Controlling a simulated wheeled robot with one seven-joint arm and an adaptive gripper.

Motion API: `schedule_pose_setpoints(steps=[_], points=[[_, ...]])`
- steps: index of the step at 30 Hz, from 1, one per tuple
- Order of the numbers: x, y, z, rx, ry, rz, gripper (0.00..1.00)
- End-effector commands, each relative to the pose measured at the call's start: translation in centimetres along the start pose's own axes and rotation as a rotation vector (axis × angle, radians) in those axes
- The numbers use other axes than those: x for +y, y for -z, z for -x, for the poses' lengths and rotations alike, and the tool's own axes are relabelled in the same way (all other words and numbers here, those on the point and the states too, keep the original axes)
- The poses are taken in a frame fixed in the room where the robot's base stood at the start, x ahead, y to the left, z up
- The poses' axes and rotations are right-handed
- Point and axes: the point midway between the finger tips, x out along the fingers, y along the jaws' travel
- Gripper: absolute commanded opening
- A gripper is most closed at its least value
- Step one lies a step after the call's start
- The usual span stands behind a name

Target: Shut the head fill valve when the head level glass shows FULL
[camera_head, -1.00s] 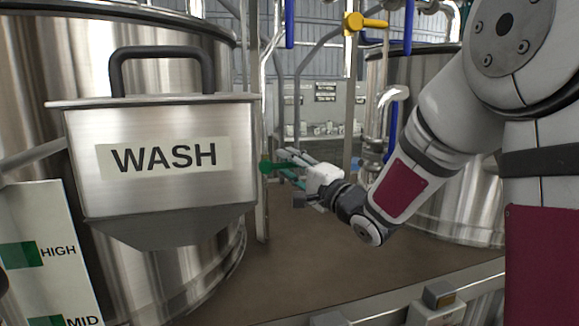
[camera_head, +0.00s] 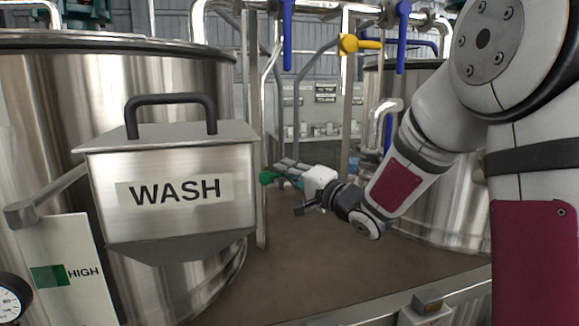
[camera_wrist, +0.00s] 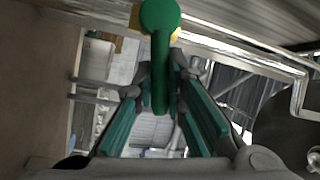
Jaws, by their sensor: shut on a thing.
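My gripper (camera_head: 292,180) is shut on a green valve handle (camera_head: 267,177), near the middle of the head view. In the wrist view the round-ended green handle (camera_wrist: 159,50) stands between my gripper's two teal-padded fingers (camera_wrist: 163,90). A yellow part shows just behind its round end. I see no label on this valve, so I cannot tell if it is the head fill valve. A level board (camera_head: 75,297) at the lower left carries a green mark beside HIGH. No glass marked FULL is in view.
A steel box marked WASH (camera_head: 170,225) hangs before the large left tank (camera_head: 170,75). A yellow handle (camera_head: 360,45) and blue handles (camera_head: 402,38) sit on pipes above. Another tank (camera_head: 455,215) stands behind my arm. A gauge (camera_head: 10,298) is at the lower left edge.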

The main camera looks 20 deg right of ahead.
Motion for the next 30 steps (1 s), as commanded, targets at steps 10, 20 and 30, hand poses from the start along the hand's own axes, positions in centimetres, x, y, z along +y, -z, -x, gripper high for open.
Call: schedule_pose_setpoints(steps=[10,20,30], points=[[-0.41,0.0,-0.05,-0.018,-0.034,0.082,0.0],[-0.35,0.01,-0.05,-0.018,-0.034,0.081,0.33],[-0.42,0.04,0.14,-0.017,-0.033,0.08,0.33]])
